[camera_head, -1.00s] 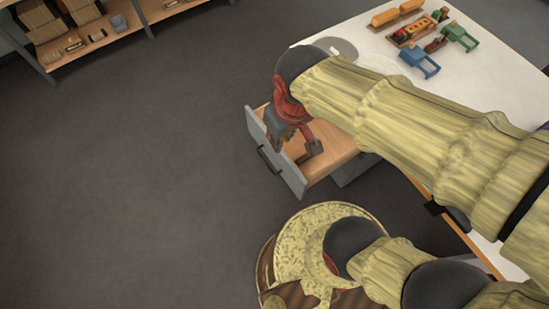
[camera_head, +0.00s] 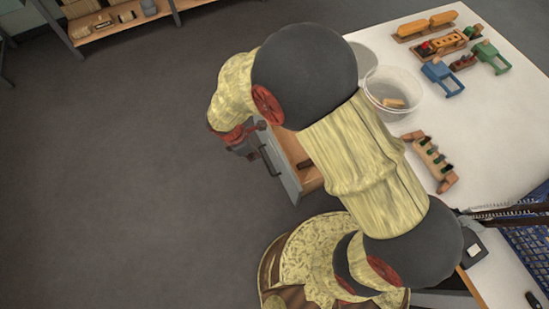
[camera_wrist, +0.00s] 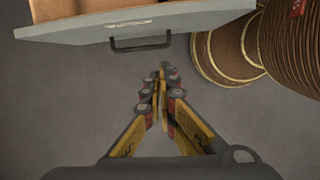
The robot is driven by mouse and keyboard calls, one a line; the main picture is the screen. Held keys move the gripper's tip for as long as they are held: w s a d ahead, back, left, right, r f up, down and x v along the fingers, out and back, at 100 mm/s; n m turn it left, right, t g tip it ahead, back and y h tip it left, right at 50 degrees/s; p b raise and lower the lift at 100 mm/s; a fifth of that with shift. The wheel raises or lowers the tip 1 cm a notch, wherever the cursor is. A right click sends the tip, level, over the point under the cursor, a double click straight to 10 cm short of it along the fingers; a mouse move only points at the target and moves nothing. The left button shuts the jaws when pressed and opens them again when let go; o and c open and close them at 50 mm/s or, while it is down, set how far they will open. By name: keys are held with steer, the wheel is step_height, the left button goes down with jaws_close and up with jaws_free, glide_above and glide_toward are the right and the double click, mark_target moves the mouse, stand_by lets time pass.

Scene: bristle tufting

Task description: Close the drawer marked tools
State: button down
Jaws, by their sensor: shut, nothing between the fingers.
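The drawer (camera_head: 283,169) stands open under the near left edge of the white table, with a grey front and a wooden inside. Its dark bar handle (camera_head: 269,160) faces left. In the wrist view the drawer front (camera_wrist: 85,28) crosses the top, with the handle (camera_wrist: 140,43) on it and a small label too blurred to read. My gripper (camera_wrist: 162,70) is shut and empty, out in front of the drawer front and below the handle in that view. In the head view my gripper (camera_head: 242,150) is partly hidden by my arm, which also covers part of the drawer.
The white table (camera_head: 480,160) holds a clear tub (camera_head: 392,92) with a wooden block, a wooden rack (camera_head: 432,162) with dark tufts, and blue (camera_head: 443,78) and green (camera_head: 490,57) items. A shelf (camera_head: 120,20) stands at the back left. Grey floor left of the drawer is clear.

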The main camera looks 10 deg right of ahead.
steer(key=w+d+f+b, duration=0.1)
steer(key=d+f+b, duration=0.3)
steer(key=f, duration=0.5)
steer(key=shift+w+d+f+n+b, duration=0.3)
steer(key=shift+w+d+f+b, duration=0.1)
steer(key=shift+d, duration=0.7)
steer(key=shift+d, duration=0.1)
steer(key=w+d+p, duration=0.3)
steer(key=d, duration=0.7)
steer(key=w+d+p, duration=0.3)
steer(key=d, duration=0.7)
steer(key=w+d+p, duration=0.3)
steer(key=d, duration=0.8)
steer(key=shift+p, duration=0.4)
